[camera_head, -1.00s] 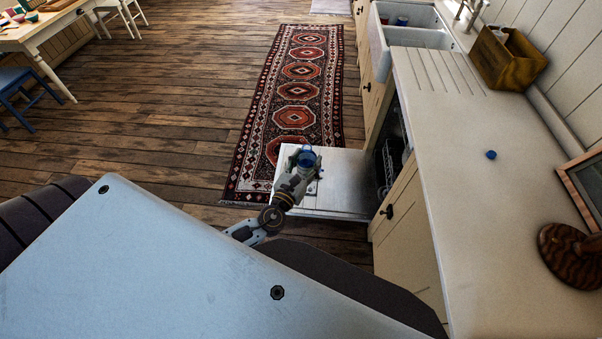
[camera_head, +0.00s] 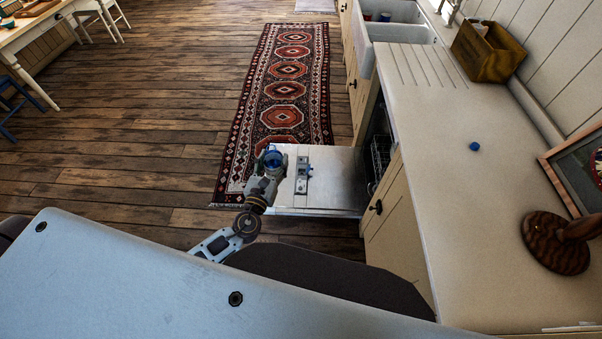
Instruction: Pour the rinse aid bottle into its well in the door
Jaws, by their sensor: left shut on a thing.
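My left gripper (camera_head: 272,166) is shut on the blue rinse aid bottle (camera_head: 273,158), whose blue top shows between the fingers. It is over the left edge of the open dishwasher door (camera_head: 335,190), seen from above. The dispenser (camera_head: 303,173) on the door's inner face, a small grey unit with a blue spot, lies just right of the gripper. The well itself is too small to make out clearly. I cannot tell the bottle's tilt or height above the door. My right gripper is out of view.
A small blue cap (camera_head: 474,146) lies on the pale worktop (camera_head: 440,200). A wooden box (camera_head: 488,52), a sink (camera_head: 396,30), a picture frame (camera_head: 570,170) and a round wooden base (camera_head: 553,243) are along the worktop. A dish rack (camera_head: 381,155) shows inside the dishwasher. A patterned rug (camera_head: 283,90) lies beyond the door.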

